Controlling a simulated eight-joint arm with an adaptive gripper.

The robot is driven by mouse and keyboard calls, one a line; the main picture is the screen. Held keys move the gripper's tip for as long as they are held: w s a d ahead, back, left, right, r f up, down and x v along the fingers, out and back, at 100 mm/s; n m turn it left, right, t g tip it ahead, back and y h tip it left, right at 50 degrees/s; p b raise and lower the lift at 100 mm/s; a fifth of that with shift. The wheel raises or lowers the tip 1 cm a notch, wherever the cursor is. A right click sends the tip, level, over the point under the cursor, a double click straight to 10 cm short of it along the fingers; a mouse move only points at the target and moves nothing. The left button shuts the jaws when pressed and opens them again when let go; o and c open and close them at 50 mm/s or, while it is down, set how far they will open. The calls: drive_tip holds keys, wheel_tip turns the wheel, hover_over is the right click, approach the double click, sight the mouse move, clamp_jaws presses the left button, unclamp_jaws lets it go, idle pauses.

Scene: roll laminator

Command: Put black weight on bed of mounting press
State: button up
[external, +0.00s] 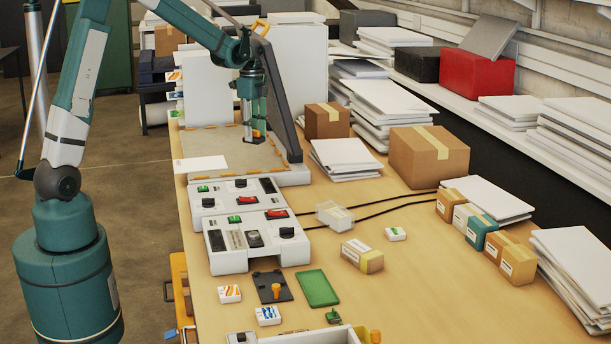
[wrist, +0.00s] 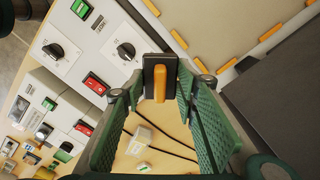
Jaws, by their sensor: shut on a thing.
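The black weight, a small dark block with an orange handle (wrist: 160,82), is between my gripper's fingertips (wrist: 160,95) in the wrist view. My gripper is shut on it. In the external view my gripper (external: 253,128) hangs pointing down over the bed of the mounting press (external: 208,146), a tan-grey flat board with orange marks along its edges. The weight shows there only as a small dark and orange shape under the fingers. I cannot tell whether it touches the bed. The bed's edge also shows in the wrist view (wrist: 215,30).
Control boxes with knobs and red switches (external: 240,200) stand in front of the bed. A white sheet (external: 200,164) lies at its left front corner. A dark slanted panel (external: 278,95) rises at its right. A black plate with an orange knob (external: 265,288) lies nearer the front.

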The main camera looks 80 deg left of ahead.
drive_tip(key=s+a+f+m, duration=0.1)
drive_tip(key=s+a, duration=0.2)
drive_tip(key=a, duration=0.9)
drive_tip(key=s+a+f+m, duration=0.1)
drive_tip(key=s+a+m, duration=0.1)
drive_tip(key=a, duration=1)
drive_tip(key=s+a+f+m, duration=0.1)
drive_tip(key=s+a, duration=0.4)
drive_tip(key=a, duration=0.8)
drive_tip(key=shift+f+m, duration=0.4)
drive_tip(key=shift+f, duration=0.1)
drive_tip(key=shift+f, duration=3.1)
drive_tip(key=shift+f+p, duration=0.35)
drive_tip(key=shift+f, duration=1.55)
drive_tip(key=shift+f, duration=0.15)
